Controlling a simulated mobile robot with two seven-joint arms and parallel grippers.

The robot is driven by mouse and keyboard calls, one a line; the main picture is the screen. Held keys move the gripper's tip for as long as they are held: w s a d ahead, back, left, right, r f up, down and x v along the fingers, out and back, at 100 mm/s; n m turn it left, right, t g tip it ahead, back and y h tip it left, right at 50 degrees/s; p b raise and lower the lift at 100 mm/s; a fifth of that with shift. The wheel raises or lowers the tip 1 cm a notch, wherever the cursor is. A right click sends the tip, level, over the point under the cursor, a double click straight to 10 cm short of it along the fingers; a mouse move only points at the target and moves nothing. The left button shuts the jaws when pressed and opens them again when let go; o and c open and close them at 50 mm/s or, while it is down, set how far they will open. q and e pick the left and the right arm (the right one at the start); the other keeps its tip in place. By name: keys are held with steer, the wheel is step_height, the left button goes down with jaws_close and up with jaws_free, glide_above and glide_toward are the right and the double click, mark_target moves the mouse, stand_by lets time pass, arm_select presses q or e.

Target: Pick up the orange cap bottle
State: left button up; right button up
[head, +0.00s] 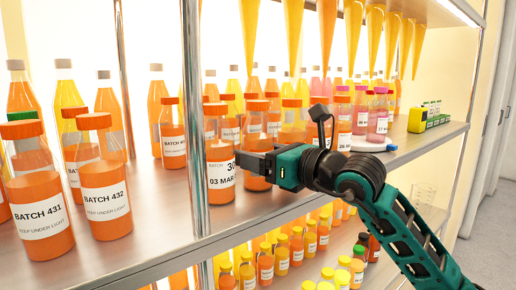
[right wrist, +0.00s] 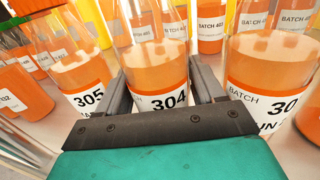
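Several orange-cap bottles of orange juice stand on the middle shelf in the head view. My right gripper (head: 246,162) reaches in from the right at the front row, beside an orange-cap bottle (head: 220,168) with a "03 MAR" label and in front of another orange-cap bottle (head: 257,125). In the right wrist view my gripper (right wrist: 163,80) has its fingers spread on either side of the bottle labelled 304 (right wrist: 155,68). That bottle is upright, its cap out of frame. I cannot tell whether the fingers touch it. My left gripper is not in view.
Bottle 305 (right wrist: 82,62) and another bottle (right wrist: 265,65) stand close on either side of the fingers. Large batch bottles (head: 103,185) stand at left, past a metal post (head: 194,110). Yellow cones (head: 295,35) hang above. A yellow box (head: 418,119) sits at right.

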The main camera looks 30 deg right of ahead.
steer(key=c, duration=0.8)
steer(key=shift+r, duration=0.15)
step_height(320, 180, up, 18)
steer(key=p, duration=0.3)
steer(key=shift+r, duration=2.9)
